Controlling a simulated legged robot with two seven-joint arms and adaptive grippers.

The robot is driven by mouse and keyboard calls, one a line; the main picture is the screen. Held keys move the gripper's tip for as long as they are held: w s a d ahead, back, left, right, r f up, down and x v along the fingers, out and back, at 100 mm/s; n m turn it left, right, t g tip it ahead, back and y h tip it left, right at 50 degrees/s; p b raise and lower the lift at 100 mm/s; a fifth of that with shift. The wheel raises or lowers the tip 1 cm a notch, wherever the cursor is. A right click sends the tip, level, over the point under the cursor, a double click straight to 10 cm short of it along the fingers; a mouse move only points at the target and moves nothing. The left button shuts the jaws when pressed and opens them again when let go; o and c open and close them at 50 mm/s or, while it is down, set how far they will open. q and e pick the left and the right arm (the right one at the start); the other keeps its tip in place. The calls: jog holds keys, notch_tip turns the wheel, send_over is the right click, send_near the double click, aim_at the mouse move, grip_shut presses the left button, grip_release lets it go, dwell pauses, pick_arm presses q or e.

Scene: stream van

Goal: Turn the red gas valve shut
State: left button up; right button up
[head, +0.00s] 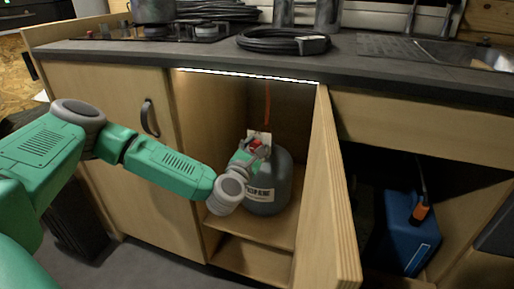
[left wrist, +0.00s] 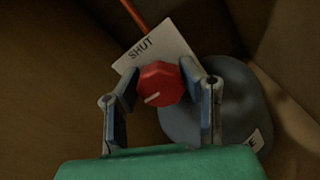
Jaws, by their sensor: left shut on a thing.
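The red gas valve (left wrist: 160,84) is a faceted knob with a white pointer line, in the middle of the left wrist view. In the head view the red valve (head: 256,143) shows small above the grey gas bottle (head: 270,185) inside the open cupboard. A white card marked SHUT (left wrist: 157,50) sits behind the knob. My left gripper (left wrist: 158,85) has its fingers on both sides of the knob and is shut on it; it also shows in the head view (head: 258,150). The knob's white line points to the lower left, away from the card. My right gripper is not in view.
The open cupboard door (head: 328,190) stands just right of the bottle. A closed door (head: 115,140) is at the left. A coiled black hose (head: 283,41) lies on the worktop (head: 200,50). A blue canister (head: 408,232) stands in the right-hand opening.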

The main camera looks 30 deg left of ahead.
pick_arm(q)
jog(key=shift+s+f+m, duration=0.15)
jog(key=shift+f+m, duration=0.15)
jog(key=shift+a+m+p, duration=0.15)
jog(key=shift+m+p, duration=0.6)
jog(key=shift+m, duration=0.05)
jog(key=m+p, duration=0.1)
jog(key=m, duration=0.1)
jog(key=shift+m+p, duration=0.3)
jog(key=shift+m, duration=0.1)
jog(key=m+p, duration=0.2)
jog(key=m, duration=0.1)
jog(key=shift+m, duration=0.3)
jog(key=m+p, duration=0.3)
jog(key=m, duration=0.2)
jog(key=shift+f+m+p, duration=0.15)
jog(key=shift+m+p, duration=0.9)
jog(key=shift+m, duration=1.15)
jog(key=o, duration=1.2)
